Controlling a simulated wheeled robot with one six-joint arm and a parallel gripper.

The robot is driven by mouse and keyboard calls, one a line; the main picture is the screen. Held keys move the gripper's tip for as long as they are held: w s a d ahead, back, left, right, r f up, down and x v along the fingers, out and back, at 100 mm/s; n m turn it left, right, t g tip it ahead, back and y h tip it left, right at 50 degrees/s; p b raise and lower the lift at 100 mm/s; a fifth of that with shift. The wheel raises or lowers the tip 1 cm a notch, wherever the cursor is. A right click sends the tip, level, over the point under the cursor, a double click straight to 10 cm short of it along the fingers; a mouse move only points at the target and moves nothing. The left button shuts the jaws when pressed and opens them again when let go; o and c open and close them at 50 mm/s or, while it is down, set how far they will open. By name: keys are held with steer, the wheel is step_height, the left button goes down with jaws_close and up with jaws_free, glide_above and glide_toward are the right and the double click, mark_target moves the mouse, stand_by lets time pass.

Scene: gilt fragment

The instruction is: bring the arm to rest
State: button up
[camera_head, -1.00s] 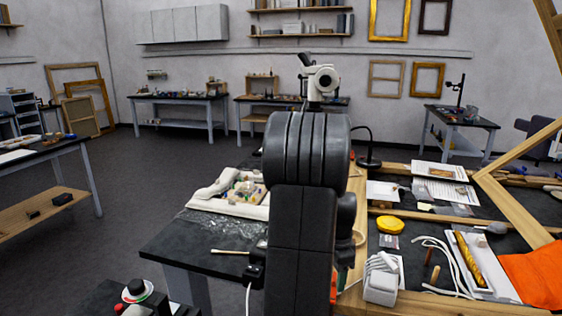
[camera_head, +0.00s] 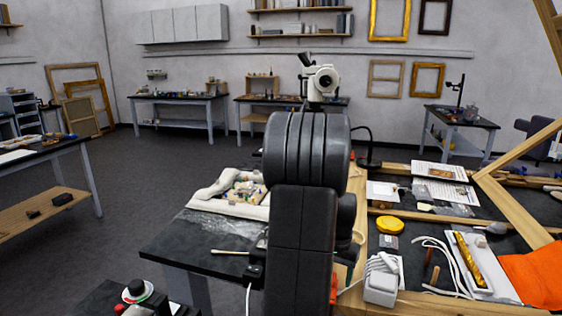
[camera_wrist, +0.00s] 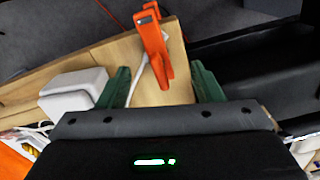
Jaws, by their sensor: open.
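My arm (camera_head: 303,215) stands folded upright in the middle of the head view, and my gripper is hidden behind it there. In the wrist view my gripper (camera_wrist: 160,82) shows two green fingers spread apart with nothing held between them. An orange clamp (camera_wrist: 153,45) on a wooden edge lies beyond the fingers; I cannot tell how far off it is. The gilt fragment (camera_head: 470,262) lies on a white tray at the right of the bench in the head view, apart from my arm.
A white box (camera_head: 381,284) with cables stands right of my arm, and it also shows in the wrist view (camera_wrist: 72,88). An orange cloth (camera_head: 534,277), a yellow round item (camera_head: 390,225) and a wooden frame (camera_head: 512,208) lie on the bench. A microscope (camera_head: 320,80) stands behind.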

steer(key=n, duration=0.5)
stand_by(0.4)
steer(key=shift+r, duration=0.1)
